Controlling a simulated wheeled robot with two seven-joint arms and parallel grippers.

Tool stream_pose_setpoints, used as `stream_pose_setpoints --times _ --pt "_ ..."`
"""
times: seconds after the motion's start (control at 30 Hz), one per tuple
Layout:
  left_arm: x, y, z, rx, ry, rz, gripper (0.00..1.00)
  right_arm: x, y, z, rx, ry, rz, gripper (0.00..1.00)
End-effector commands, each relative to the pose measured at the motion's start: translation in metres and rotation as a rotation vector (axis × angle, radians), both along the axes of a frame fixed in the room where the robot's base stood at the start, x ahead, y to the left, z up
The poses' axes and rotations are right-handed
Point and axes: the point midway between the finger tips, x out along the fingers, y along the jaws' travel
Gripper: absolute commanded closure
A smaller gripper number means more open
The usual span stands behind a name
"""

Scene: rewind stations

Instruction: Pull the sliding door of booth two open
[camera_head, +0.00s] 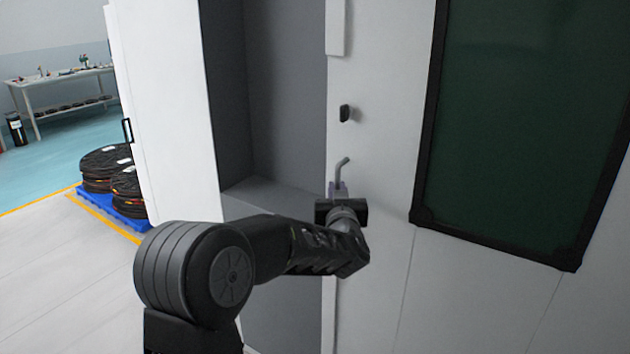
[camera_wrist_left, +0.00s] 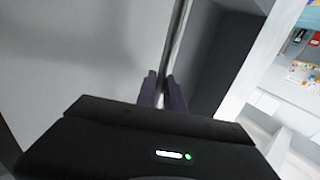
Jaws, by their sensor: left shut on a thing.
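The sliding door (camera_head: 385,130) is a pale panel with a dark green window (camera_head: 530,120) in a black frame. A bent metal handle bar (camera_head: 342,167) stands near its left edge. My left gripper (camera_head: 338,190) is shut on the handle, low on the bar. In the left wrist view the grey bar (camera_wrist_left: 178,40) runs up from between the two fingers of my left gripper (camera_wrist_left: 162,90). To the left of the door's edge is a grey opening (camera_head: 285,90) into the booth. My right gripper is not in view.
A white wall panel (camera_head: 165,110) stands left of the opening. Beyond it, dark reels (camera_head: 105,165) sit on a blue pallet (camera_head: 125,205), and a table (camera_head: 60,85) stands at the back. A small black knob (camera_head: 345,113) sits above the handle. Floor at lower left is clear.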

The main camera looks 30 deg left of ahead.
Motion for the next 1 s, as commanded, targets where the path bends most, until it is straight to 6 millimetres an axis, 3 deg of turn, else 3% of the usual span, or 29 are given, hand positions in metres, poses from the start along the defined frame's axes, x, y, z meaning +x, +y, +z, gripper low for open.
stream_pose_setpoints --times 0.03,0.2,0.4,0.9,0.93,1.0 --pt "0.004 -0.023 0.008 0.004 -0.007 -0.016 1.00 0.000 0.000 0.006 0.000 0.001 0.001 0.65" --pt "0.004 -0.069 0.008 0.004 -0.009 -0.014 1.00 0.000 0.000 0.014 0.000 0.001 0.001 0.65" --pt "0.004 -0.101 0.008 0.005 -0.012 -0.007 1.00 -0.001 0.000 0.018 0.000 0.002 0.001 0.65" --pt "0.004 -0.109 0.008 0.005 -0.015 0.001 1.00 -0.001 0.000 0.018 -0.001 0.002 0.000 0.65" --pt "0.004 -0.109 0.008 0.005 -0.015 0.001 0.86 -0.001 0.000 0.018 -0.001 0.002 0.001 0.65" --pt "0.004 -0.109 0.007 0.006 -0.013 0.001 0.80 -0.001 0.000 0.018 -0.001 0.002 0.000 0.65"
